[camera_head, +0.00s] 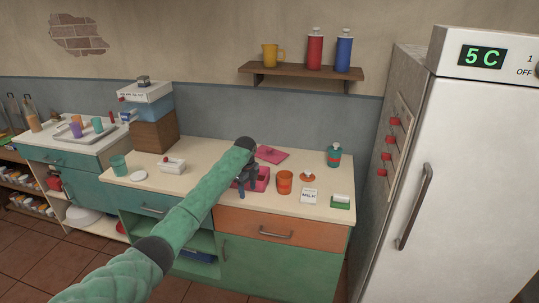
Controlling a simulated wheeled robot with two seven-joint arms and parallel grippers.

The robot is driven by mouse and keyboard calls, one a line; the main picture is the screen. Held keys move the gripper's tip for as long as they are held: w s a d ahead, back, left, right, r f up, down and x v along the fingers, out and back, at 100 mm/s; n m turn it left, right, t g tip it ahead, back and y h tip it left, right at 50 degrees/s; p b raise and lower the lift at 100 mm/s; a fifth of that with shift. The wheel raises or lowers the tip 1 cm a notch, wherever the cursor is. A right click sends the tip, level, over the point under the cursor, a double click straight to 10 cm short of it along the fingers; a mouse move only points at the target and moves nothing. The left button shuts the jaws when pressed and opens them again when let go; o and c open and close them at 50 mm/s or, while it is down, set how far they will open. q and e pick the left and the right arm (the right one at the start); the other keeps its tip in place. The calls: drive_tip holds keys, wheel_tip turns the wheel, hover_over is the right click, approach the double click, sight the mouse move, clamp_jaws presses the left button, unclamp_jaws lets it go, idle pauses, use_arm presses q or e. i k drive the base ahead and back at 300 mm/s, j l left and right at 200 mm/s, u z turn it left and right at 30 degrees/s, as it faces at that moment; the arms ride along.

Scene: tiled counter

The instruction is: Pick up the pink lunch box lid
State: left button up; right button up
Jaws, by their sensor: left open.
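The pink lunch box lid (271,154) lies flat on the counter toward the back, just behind and right of my left wrist. The pink lunch box (262,180) sits in front of it on the counter. My left arm in its green sleeve crosses the view, and my left gripper (243,188) hangs down over the left side of the lunch box, open. It is apart from the lid in the picture. My arm hides part of the box and the counter behind it. My right gripper does not show.
To the right on the counter (240,205) are an orange cup (285,182), an orange disc (308,177), a milk carton (309,197), a green sponge-like block (340,202) and a teal bottle (334,155). A white fridge (460,180) stands at right.

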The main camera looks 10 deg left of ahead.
sight(271, 155)
drive_tip(key=i, duration=1.45)
